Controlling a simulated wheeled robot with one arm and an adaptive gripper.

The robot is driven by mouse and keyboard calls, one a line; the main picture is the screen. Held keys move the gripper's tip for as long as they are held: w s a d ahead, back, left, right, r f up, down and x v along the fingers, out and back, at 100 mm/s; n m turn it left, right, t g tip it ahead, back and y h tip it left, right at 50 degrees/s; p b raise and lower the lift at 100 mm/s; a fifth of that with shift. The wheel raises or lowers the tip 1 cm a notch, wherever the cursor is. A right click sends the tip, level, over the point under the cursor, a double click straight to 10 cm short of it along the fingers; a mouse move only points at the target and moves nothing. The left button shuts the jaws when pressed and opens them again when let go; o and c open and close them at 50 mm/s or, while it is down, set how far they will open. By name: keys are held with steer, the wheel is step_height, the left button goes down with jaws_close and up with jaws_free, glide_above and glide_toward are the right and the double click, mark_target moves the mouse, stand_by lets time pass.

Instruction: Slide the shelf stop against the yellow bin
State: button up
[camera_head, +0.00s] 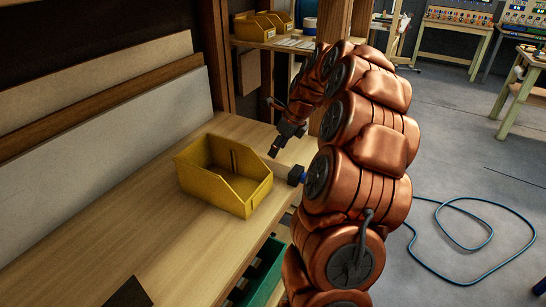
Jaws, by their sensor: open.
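The yellow bin (205,185) sits upright and open-topped on the wooden shelf (110,240), near its right edge. No part is clearly recognisable as the shelf stop. My gripper (276,150) is dark and small in this view, above and to the right of the bin's back corner. It is open, with nothing seen between its fingers. I cannot tell whether it touches the wooden piece.
Pale panels (120,130) lean along the shelf's left side. A dark flat piece (128,292) lies at the front. A green bin (264,272) stands below the shelf's right edge. Wooden posts (333,22) rise behind. A blue hose (478,202) lies on the open floor at right.

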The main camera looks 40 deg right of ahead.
steer(key=v, duration=0.3)
steer(key=shift+r, duration=0.2)
steer(key=shift+s, duration=0.1)
steer(key=shift+c, duration=0.4)
